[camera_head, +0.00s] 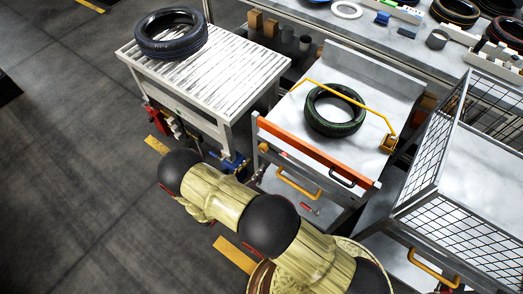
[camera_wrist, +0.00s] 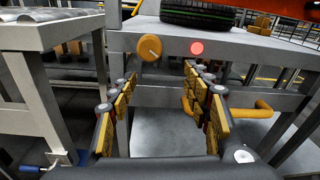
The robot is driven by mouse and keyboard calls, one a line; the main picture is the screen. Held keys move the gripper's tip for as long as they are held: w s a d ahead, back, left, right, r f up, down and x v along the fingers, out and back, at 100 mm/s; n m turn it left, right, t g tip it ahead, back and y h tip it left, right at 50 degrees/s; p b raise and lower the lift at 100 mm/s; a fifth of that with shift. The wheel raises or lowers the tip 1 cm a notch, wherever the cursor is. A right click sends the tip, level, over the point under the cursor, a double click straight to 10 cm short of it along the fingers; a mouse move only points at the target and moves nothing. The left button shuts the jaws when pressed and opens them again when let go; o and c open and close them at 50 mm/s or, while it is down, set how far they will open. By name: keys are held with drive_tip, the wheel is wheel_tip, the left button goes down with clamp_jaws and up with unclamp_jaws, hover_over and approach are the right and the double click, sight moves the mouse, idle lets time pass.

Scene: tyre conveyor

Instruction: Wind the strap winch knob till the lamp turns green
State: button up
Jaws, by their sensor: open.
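The orange round winch knob (camera_wrist: 149,47) sits on the front face of the grey strap bench (camera_wrist: 250,47) in the wrist view, with a pale mark on it. The round lamp (camera_wrist: 197,48) to its right glows red. My gripper (camera_wrist: 159,76) is open and empty, its yellow-padded fingers pointing at the bench front; the knob shows beyond and above the gap between them, apart from both. In the head view, a yellow strap (camera_head: 352,92) runs over a green-striped tyre (camera_head: 335,129) on the bench. My gripper cannot be made out there.
A roller table (camera_head: 262,72) with another tyre (camera_head: 170,48) stands left of the bench. A wire cage (camera_head: 420,170) stands at the right. A yellow handle (camera_wrist: 262,109) juts out below the lamp, right of my fingers. Open floor lies at the left.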

sight(261, 151)
drive_tip(key=shift+n+t, duration=0.4)
drive_tip(key=shift+t, duration=0.1)
drive_tip(key=w+d, duration=0.1)
drive_tip(key=w, duration=0.1)
drive_tip(key=w+d+r, duration=0.1)
drive_tip(key=w, duration=0.1)
drive_tip(key=w+d+b, duration=0.1)
drive_tip(key=w, duration=0.2)
drive_tip(key=shift+w+d+r, duration=0.1)
drive_tip(key=shift+d+r, duration=0.15)
drive_tip(key=shift+d, duration=0.15)
drive_tip(key=shift+c, duration=0.7)
drive_tip(key=c, duration=1)
